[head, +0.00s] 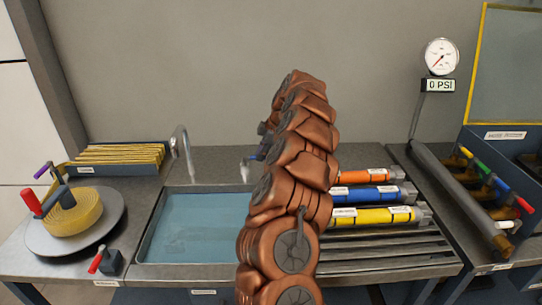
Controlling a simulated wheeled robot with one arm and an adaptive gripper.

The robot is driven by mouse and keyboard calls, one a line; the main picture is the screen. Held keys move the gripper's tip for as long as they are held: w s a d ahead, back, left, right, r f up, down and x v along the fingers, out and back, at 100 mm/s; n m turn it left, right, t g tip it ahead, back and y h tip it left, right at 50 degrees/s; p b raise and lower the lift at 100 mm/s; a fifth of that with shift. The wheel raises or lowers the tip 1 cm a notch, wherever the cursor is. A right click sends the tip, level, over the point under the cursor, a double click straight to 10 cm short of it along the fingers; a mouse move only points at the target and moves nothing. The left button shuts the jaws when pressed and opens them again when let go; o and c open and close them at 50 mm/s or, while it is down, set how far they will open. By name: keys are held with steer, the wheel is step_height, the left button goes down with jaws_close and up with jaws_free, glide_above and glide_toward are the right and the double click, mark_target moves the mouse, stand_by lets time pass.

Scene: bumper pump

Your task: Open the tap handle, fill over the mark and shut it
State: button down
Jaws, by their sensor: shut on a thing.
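The sink basin (148,232) holds pale blue water, with a curved grey spout (184,148) at its back left. A small tap with a blue handle (256,156) shows at the back of the sink, partly behind my arm. My gripper (264,141) is mostly hidden by my own brown arm; only a dark part shows at the arm's left side, by the blue handle. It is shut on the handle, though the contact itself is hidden. I cannot make out a fill mark or any running water.
Orange (360,177), blue (368,194) and yellow (375,216) cylinders lie on the slatted rack right of the sink. A gauge (441,57) reads 0 PSI. A yellow coil on a turntable (110,222) and a red-handled lever (97,262) stand left.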

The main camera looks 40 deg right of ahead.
stand_by(0.4)
steer(key=c, duration=1.1)
jaws_free()
steer(key=shift+r, duration=0.1)
steer(key=v, duration=1.1)
steer(key=shift+s+d+r, duration=0.1)
steer(key=shift+r, duration=0.25)
